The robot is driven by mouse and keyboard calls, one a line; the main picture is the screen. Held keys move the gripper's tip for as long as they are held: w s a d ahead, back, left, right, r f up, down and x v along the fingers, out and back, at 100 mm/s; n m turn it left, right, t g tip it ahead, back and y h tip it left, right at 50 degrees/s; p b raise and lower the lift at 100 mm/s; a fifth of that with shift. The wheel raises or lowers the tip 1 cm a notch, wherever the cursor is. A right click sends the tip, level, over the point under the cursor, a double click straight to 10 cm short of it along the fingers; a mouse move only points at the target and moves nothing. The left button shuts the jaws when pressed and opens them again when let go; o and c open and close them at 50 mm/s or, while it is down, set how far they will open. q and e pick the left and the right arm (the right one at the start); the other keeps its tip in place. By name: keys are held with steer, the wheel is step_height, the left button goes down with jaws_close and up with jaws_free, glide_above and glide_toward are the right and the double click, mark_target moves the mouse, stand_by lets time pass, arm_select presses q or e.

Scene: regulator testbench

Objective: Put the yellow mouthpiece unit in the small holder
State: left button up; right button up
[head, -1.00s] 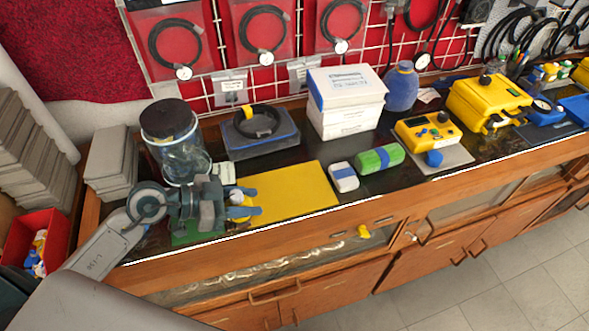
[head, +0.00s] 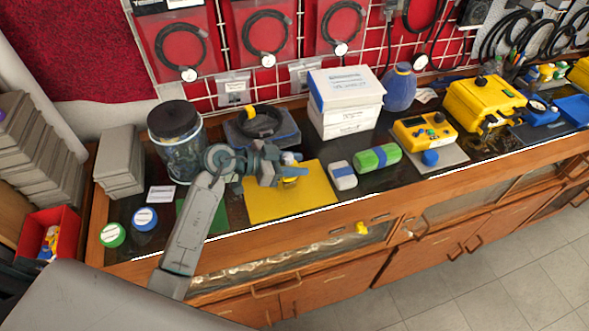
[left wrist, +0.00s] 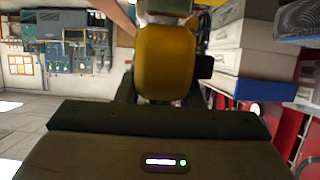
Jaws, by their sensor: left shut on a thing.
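The yellow mouthpiece unit is between the fingers of my left gripper (head: 290,168). In the left wrist view the yellow unit (left wrist: 165,62) fills the space between the dark fingers, with its rounded end toward the camera. In the head view only a little yellow shows at the fingertips, above the yellow mat (head: 272,205); the gap to the mat is hard to judge. I cannot tell for sure which thing is the small holder. A dark blue-grey block or tray (head: 238,139) with a black ring (head: 262,122) stands just behind the gripper. My right gripper is out of view.
A clear jar with a dark lid (head: 177,140) stands left of the gripper. A white box (head: 345,100) stands behind right. A white-and-blue roll (head: 342,175) and a green-and-blue roll (head: 377,158) lie right of the mat. The bench front edge is close.

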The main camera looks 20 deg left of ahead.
arm_select(q)
steer(key=shift+s+f+p, duration=0.15)
steer(key=shift+f+p, duration=0.2)
steer(key=shift+f, duration=1.25)
steer(key=o, duration=0.8)
steer(key=shift+f, duration=0.15)
steer(key=o, duration=0.3)
